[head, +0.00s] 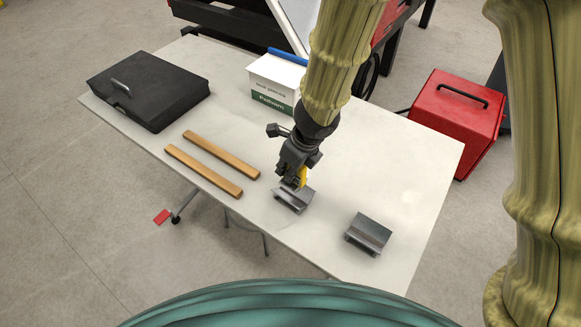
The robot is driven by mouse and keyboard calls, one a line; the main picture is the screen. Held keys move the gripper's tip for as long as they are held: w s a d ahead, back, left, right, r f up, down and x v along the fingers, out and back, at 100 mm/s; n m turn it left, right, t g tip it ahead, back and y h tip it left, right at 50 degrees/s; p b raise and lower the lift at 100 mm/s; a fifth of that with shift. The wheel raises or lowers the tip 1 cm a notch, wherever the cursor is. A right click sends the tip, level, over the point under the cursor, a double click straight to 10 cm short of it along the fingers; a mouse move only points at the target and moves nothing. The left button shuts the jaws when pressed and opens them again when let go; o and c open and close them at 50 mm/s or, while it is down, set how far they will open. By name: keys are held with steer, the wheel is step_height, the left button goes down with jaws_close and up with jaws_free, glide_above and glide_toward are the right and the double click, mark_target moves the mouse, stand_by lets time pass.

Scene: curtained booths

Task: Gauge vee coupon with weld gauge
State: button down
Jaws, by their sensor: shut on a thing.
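My gripper (299,176) is over the front middle of the white table, shut on a small yellow weld gauge (302,174). The gauge is partly hidden by the fingers. Right below it lies a grey metal coupon (293,200); the gauge's lower end appears at or just above its top, and I cannot tell whether they touch. A second grey metal coupon (369,233) lies apart to the right, near the front edge. Which of the two is the vee coupon is too small to tell.
Two wooden bars (204,171) lie left of my gripper. A black case (150,88) sits at the table's left end. A white and green box (273,84) stands behind my arm. A red box (457,121) is beyond the right edge. The table's right part (400,170) is clear.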

steer(key=shift+f+b, duration=2.05)
steer(key=shift+f, duration=0.25)
steer(key=c, duration=1.3)
jaws_free()
steer(key=shift+o, duration=0.2)
steer(key=shift+r, duration=0.1)
steer(key=shift+v, duration=2.5)
steer(key=s+d, duration=0.7)
steer(key=d, duration=0.2)
steer(key=shift+s+d, duration=0.2)
steer(key=shift+d, duration=0.1)
